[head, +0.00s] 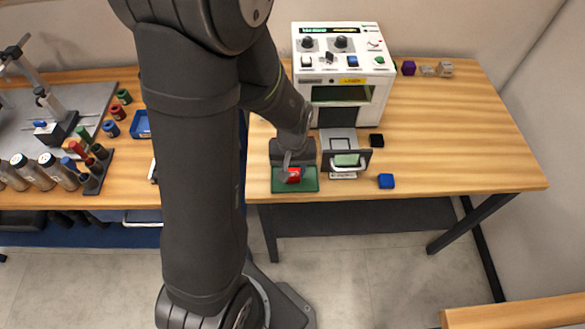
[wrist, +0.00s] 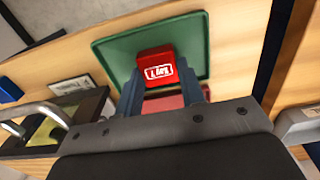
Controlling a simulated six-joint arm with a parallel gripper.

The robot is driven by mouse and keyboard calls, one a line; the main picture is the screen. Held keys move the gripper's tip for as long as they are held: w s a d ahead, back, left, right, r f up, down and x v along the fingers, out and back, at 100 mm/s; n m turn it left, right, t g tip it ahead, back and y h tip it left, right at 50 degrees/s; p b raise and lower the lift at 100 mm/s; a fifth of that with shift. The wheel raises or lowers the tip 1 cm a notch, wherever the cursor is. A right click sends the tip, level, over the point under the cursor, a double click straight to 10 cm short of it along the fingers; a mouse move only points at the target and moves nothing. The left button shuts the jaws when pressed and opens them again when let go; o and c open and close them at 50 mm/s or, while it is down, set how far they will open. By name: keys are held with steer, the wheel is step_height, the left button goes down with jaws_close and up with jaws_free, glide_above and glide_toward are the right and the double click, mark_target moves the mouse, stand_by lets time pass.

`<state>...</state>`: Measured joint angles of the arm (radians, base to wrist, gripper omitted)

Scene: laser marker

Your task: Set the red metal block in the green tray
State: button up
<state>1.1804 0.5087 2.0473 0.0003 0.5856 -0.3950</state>
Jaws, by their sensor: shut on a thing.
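The red metal block (wrist: 156,68) shows in the wrist view with a white mark on its face. My gripper (wrist: 165,92) is shut on it, with a finger on either side. The green tray (wrist: 195,30) lies behind the block in that view. In the head view the red block (head: 293,175) appears over the green tray (head: 310,185) near the table's front edge, with my gripper (head: 288,168) at it. I cannot tell whether the block touches the tray floor.
Several small blocks sit at the back right. The right part of the table is clear.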

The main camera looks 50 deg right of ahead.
mark_target(293, 172)
steer(key=shift+f, duration=0.3)
steer(key=o, duration=1)
steer(key=shift+r, duration=0.1)
step_height(293, 172, up, 12)
stand_by(0.3)
step_height(293, 172, down, 12)
steer(key=shift+f, duration=0.2)
steer(key=shift+r, duration=0.2)
stand_by(0.3)
steer(key=shift+r, duration=0.15)
